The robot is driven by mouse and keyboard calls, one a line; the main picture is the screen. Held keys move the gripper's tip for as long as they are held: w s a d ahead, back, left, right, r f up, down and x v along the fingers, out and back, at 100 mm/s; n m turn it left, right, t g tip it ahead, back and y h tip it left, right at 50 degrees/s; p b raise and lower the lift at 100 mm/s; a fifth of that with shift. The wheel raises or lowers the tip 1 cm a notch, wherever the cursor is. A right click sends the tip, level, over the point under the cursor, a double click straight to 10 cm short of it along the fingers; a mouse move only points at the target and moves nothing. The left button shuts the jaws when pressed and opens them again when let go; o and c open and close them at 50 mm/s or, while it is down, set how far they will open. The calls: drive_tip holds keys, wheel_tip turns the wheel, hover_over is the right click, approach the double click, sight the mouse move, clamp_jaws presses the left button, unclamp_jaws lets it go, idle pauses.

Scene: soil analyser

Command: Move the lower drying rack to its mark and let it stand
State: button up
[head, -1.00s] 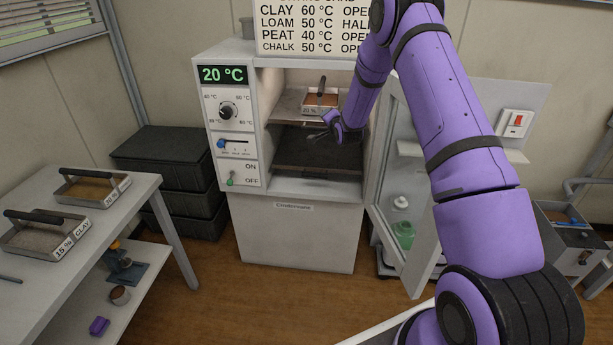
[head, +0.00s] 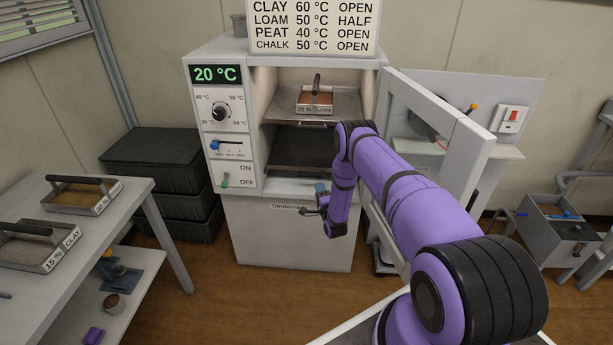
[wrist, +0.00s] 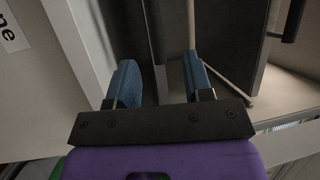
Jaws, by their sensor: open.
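The lower drying rack (head: 299,154) is a dark flat shelf inside the open oven (head: 224,56), below the paler upper rack (head: 284,103). I cannot make out a mark for it. My gripper (head: 314,198) is open in front of the oven's lower front edge, below and in front of the lower rack. In the wrist view, its blue fingers (wrist: 161,78) are apart with nothing held. A dark surface lies beyond them; I cannot tell whether it is the lower rack.
A tray (head: 315,108) marked LOAM stands on the upper rack. The open oven door (head: 447,140) is right of my arm. At left, a table (head: 125,205) holds two soil trays. Black crates (head: 165,163) stand beside the oven.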

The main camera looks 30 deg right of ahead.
sight(312, 176)
drive_tip(key=x, duration=1)
drive_tip(key=shift+w+f, duration=0.1)
drive_tip(key=shift+f, duration=0.2)
drive_tip(key=shift+a, duration=0.1)
clamp_jaws()
